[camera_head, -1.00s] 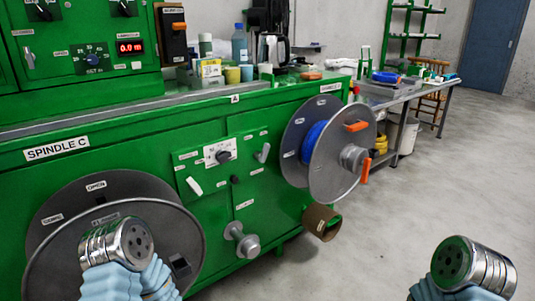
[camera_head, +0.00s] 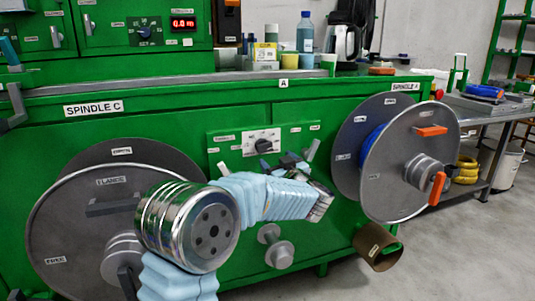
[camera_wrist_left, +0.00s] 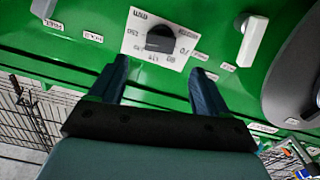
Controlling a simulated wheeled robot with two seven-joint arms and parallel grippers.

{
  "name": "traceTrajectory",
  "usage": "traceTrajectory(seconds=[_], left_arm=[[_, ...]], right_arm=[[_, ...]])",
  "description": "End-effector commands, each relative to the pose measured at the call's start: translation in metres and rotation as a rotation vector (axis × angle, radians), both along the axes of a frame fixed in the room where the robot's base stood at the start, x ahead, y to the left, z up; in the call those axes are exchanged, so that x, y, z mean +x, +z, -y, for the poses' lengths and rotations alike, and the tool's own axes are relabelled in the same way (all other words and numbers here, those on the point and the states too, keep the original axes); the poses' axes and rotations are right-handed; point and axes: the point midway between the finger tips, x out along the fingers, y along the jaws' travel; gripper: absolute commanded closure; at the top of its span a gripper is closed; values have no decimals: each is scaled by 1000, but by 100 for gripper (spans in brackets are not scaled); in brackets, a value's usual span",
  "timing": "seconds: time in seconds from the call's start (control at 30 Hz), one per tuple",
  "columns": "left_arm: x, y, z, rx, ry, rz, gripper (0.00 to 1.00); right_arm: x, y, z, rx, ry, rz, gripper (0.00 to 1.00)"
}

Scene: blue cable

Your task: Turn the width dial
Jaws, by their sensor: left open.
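A dark dial knob (camera_head: 263,145) on a white scale plate sits on the green panel between the two spools. I take it as the width dial; its label is too small to read in the head view. In the left wrist view the black knob (camera_wrist_left: 160,38) stands on its plate with numbers and "mm" markings. My left gripper (camera_head: 283,162) is just below and right of the dial, partly hidden by my wrist. In the left wrist view the open fingers (camera_wrist_left: 159,76) straddle the area before the knob, empty and apart from it. My right gripper is not in view.
A light lever (camera_wrist_left: 252,40) stands right of the dial in the wrist view. A large grey spool (camera_head: 50,225) is at left, and another with blue cable (camera_head: 372,140) at right. A spindle knob (camera_head: 277,250) juts out below. Another dial (camera_head: 144,33) is on the upper panel.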

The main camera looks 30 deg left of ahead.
Motion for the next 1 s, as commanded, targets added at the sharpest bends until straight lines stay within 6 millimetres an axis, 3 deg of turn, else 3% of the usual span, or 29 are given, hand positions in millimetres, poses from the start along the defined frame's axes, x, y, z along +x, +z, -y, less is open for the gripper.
traceTrajectory(seconds=[0.2, 0.4, 0.8, 0.87, 1.0], left_arm=[[33, -1, -39, 2, 2, -1, 23], [53, -1, -62, 1, 0, -1, 23], [60, -1, -70, 1, -3, -2, 23], [60, -1, -70, 1, -3, -2, 30], [60, -1, -69, 1, -3, -2, 51]], right_arm=[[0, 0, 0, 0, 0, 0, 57], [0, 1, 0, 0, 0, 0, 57], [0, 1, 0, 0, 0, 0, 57], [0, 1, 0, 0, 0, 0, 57], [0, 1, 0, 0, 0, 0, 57]])
